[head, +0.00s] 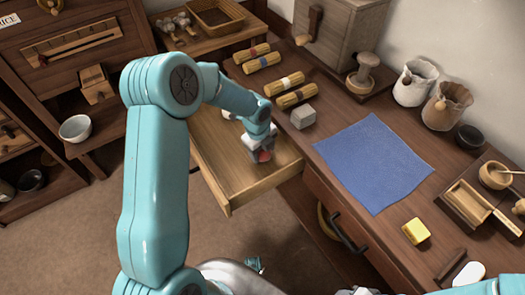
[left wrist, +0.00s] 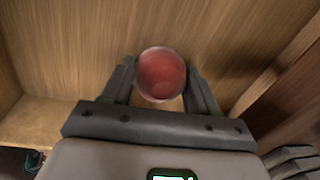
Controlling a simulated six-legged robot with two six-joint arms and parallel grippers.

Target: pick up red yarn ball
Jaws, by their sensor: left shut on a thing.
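The red yarn ball (left wrist: 161,74) sits between the two dark fingers of my left gripper (left wrist: 158,88) in the left wrist view. The fingers are shut on it from both sides. In the head view the ball (head: 263,156) shows as a small red patch under my left gripper (head: 260,152), inside the open wooden drawer (head: 222,172). The gripper hides most of it there. I cannot tell whether the ball touches the drawer floor. My right gripper is not in view.
The drawer walls stand close around the gripper. On the bench to the right are a grey cube (head: 303,116), several tied rolls (head: 297,96), a blue cloth (head: 372,162) and a yellow block (head: 416,231). A white bowl (head: 75,128) stands on a shelf at left.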

